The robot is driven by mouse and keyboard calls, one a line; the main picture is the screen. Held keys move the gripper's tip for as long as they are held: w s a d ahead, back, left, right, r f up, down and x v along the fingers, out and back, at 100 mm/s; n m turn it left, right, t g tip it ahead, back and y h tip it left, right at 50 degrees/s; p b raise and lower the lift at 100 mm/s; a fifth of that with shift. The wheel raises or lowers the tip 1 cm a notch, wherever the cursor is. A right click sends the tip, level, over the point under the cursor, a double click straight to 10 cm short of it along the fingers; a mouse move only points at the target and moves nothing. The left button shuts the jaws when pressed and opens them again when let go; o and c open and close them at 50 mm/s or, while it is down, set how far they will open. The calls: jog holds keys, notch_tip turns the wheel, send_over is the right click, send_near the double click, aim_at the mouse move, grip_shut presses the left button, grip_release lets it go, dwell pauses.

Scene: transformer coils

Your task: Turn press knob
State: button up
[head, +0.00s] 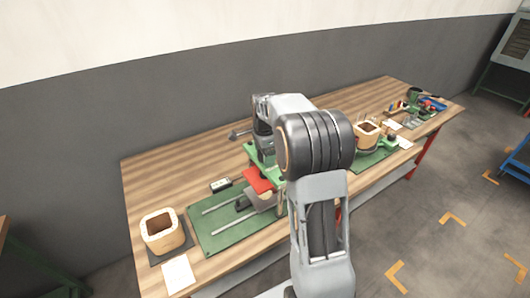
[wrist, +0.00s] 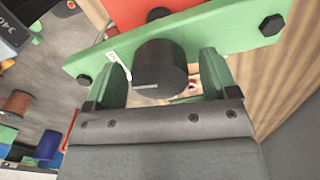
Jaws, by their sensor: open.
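The press knob (wrist: 160,70) is a black cylinder on a green plate (wrist: 225,32) with dark bolts, seen in the wrist view. My gripper (wrist: 159,60) is open, with one green finger on each side of the knob. A narrow gap shows on both sides; I cannot tell how deep the fingers reach along it. In the head view the green press with its red part (head: 257,180) stands on the workbench, partly behind my arm. My gripper and the knob cannot be made out there.
The wooden workbench (head: 150,180) holds a green base plate (head: 212,237) with rails. A wooden coil (head: 162,232) stands at the left on a dark mat, near a white paper (head: 178,274). Another coil (head: 367,136) and small bins (head: 432,104) are to the right. A grey wall runs behind.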

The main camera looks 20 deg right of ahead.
jog(key=shift+c, duration=0.4)
jog(key=c, duration=0.8)
jog(key=shift+c, duration=0.2)
